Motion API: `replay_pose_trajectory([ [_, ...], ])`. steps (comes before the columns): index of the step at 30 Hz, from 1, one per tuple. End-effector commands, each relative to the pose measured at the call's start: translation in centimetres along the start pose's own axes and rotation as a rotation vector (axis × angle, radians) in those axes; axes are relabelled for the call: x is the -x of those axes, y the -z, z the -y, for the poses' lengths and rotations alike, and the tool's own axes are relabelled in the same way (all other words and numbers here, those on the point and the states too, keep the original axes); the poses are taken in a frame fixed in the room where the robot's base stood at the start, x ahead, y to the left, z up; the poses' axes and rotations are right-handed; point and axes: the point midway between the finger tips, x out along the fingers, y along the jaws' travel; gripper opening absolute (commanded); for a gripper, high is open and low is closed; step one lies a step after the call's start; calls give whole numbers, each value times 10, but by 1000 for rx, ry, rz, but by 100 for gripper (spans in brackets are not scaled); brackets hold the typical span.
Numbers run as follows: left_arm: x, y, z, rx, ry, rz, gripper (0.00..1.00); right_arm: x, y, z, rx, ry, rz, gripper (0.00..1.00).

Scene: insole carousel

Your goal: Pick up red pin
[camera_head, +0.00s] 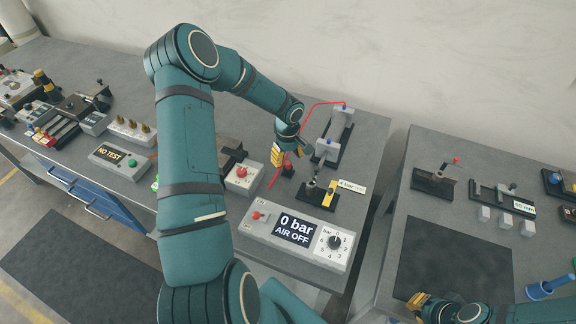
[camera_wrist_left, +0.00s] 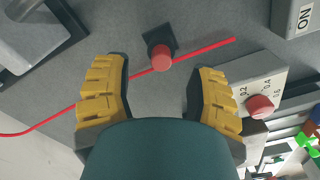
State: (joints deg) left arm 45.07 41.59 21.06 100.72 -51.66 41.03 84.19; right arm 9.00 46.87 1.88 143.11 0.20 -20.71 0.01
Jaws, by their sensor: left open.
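The red pin (camera_wrist_left: 161,58) shows in the left wrist view as a round red top on a black square base. It lies between the two yellow fingertips of my left gripper (camera_wrist_left: 160,72), slightly ahead of them and apart from both. In the head view the pin (camera_head: 289,166) stands on the table just right of my left gripper (camera_head: 279,153). The left gripper is open and empty, pointing down. My right gripper (camera_head: 418,300) is at the lower right, partly cut off; its opening is unclear.
A thin red hose (camera_wrist_left: 90,101) runs past the pin. A grey box with a red knob (camera_head: 241,172) stands to the left. The "0 bar" control box (camera_head: 270,220) stands in front. Black fixtures (camera_head: 335,130) stand behind right.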

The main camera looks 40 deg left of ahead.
Motion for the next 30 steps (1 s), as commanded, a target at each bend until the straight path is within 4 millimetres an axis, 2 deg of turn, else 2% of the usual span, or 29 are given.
replay_pose_trajectory([
  [6,-31,-2,2,0,2,3,57,4,0,1,0,1,0,0],
  [16,-37,-2,1,0,1,1,57,4,0,1,0,1,0,0],
  [17,-37,-2,1,0,1,1,52,4,0,1,0,1,0,0],
  [21,-37,-2,1,0,1,1,3,3,0,1,0,1,0,0],
  [22,-37,-2,1,0,1,1,0,3,0,1,1,1,0,0],
  [30,-37,-2,1,0,1,1,0,3,0,1,1,1,0,0],
])
